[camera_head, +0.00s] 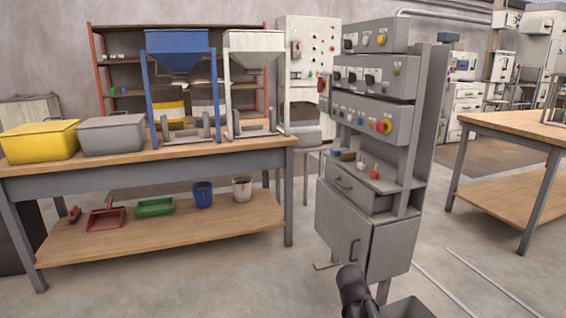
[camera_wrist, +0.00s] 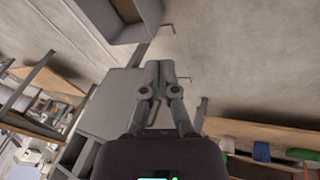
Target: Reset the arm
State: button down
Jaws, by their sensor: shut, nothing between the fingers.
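My gripper (camera_wrist: 160,72) shows in the middle of the wrist view, with its two fingers together and nothing held between them. The wrist view is turned over, with the concrete floor filling its upper part. In the head view only a dark part of my arm shows at the bottom, in front of the grey control cabinet; the fingers are not seen there. The grey control cabinet (camera_head: 345,226) stands upright with rows of knobs and buttons on its panels. Its lower grey side also shows left of the fingers in the wrist view (camera_wrist: 106,105).
A workbench (camera_head: 150,154) at left carries a yellow bin (camera_head: 40,142), a grey bin (camera_head: 111,135), a blue hopper (camera_head: 180,42) and a white hopper (camera_head: 253,42). Its lower shelf holds buckets and trays. Another table (camera_head: 520,130) stands at right. Open floor lies between bench and cabinet.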

jog(key=s+a+g+y+p, duration=0.1)
jog(key=s+a+g+y, duration=0.25)
jog(key=s+a, duration=0.4)
notch_tip(320, 180, up, 37)
jog(key=s+d+p, duration=0.1)
jog(key=p, duration=3.6)
jog(key=shift+s+d+t, duration=0.35)
